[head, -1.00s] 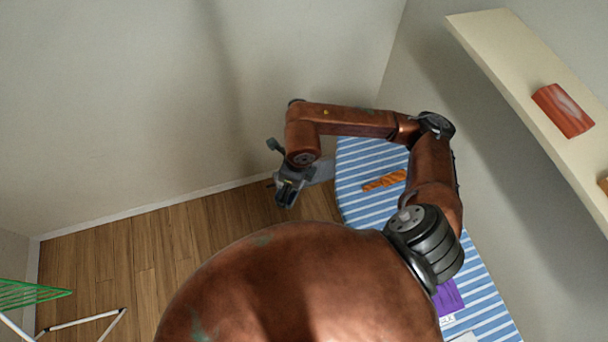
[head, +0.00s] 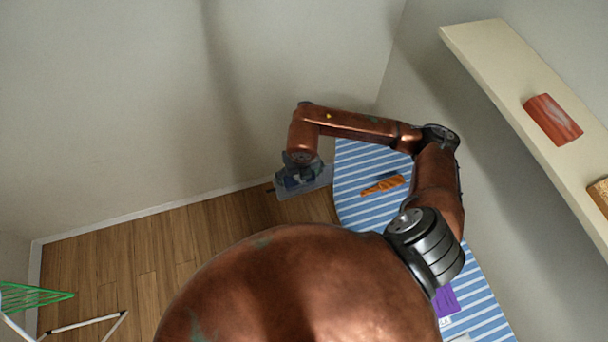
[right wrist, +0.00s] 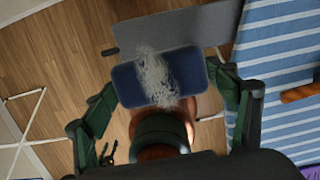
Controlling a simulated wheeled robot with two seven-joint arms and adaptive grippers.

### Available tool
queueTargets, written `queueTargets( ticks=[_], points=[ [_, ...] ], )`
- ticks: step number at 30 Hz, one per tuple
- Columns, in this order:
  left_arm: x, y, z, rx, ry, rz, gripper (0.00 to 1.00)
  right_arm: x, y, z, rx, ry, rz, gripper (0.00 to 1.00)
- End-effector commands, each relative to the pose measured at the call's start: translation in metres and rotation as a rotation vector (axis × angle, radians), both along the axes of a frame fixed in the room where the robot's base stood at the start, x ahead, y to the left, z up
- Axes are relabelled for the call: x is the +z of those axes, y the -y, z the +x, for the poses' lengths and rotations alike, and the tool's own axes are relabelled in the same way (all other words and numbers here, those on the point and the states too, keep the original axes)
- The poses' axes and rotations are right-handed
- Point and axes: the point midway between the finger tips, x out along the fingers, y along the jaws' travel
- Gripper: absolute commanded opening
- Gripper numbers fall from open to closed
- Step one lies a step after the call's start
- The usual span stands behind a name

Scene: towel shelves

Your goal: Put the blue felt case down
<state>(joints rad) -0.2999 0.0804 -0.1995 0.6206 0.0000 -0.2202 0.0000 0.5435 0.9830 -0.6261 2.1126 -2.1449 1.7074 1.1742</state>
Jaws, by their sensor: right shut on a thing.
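The blue felt case (right wrist: 185,72) is dark blue, with a fuzzy grey-white patch across its middle. It sits between the green fingers of my right gripper (right wrist: 162,82), which is shut on it. In the head view my right gripper (head: 298,179) is above the grey panel (head: 318,184) at the left end of the striped board. The case is hard to make out there. In the right wrist view the grey panel (right wrist: 190,27) lies just beyond the case; I cannot tell whether they touch. My left gripper is not in view.
A blue-and-white striped board (head: 368,160) carries an orange item (head: 383,185) and a purple cloth (head: 445,300). A cream shelf (head: 480,50) on the right wall holds a red-brown item (head: 553,119). A green rack (head: 30,296) stands at lower left.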

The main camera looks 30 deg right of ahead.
Motion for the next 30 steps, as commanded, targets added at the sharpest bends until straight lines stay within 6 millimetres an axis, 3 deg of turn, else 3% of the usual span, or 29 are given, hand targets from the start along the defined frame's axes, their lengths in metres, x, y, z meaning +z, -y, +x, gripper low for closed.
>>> queueTargets(
  ticks=[8, 16, 24, 30],
  points=[
    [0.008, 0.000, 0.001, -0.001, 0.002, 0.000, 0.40, -0.043, 0.029, 0.024, -0.001, -0.002, 0.000, 0.55],
    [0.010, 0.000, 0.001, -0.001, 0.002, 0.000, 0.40, -0.058, 0.037, 0.032, -0.001, -0.002, 0.002, 0.55],
    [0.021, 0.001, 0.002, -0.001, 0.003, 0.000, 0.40, -0.090, 0.039, 0.034, 0.001, -0.001, 0.001, 0.55],
    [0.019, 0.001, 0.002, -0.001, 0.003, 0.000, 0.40, -0.091, 0.039, 0.034, 0.002, 0.000, 0.001, 0.55]
  ],
)
